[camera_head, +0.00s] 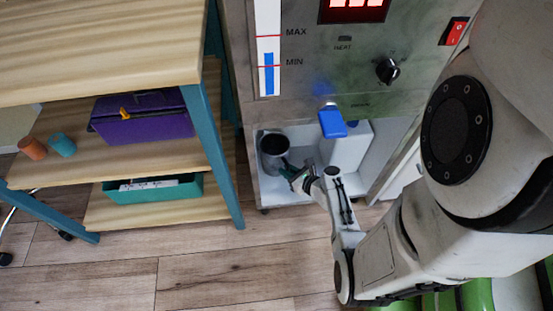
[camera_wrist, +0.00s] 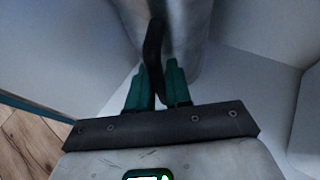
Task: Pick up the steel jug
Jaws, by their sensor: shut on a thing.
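The steel jug (camera_head: 273,152) stands upright in the open lower compartment of the metal cabinet, at its left side. In the wrist view the jug's grey body (camera_wrist: 185,35) is at the top, with its dark handle (camera_wrist: 153,50) towards me. My gripper (camera_head: 296,178) reaches into the compartment from the right and front. In the wrist view the two green fingers of my gripper (camera_wrist: 158,88) are shut on the handle. The jug's base is partly hidden in the wrist view, and I cannot tell whether it touches the floor of the compartment.
A blue tap lever (camera_head: 332,124) sticks out above the compartment, and a white block (camera_head: 347,148) stands to the right of the jug. The wooden shelf unit (camera_head: 150,156) is close on the left, with a purple box (camera_head: 142,116). The wooden floor in front is clear.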

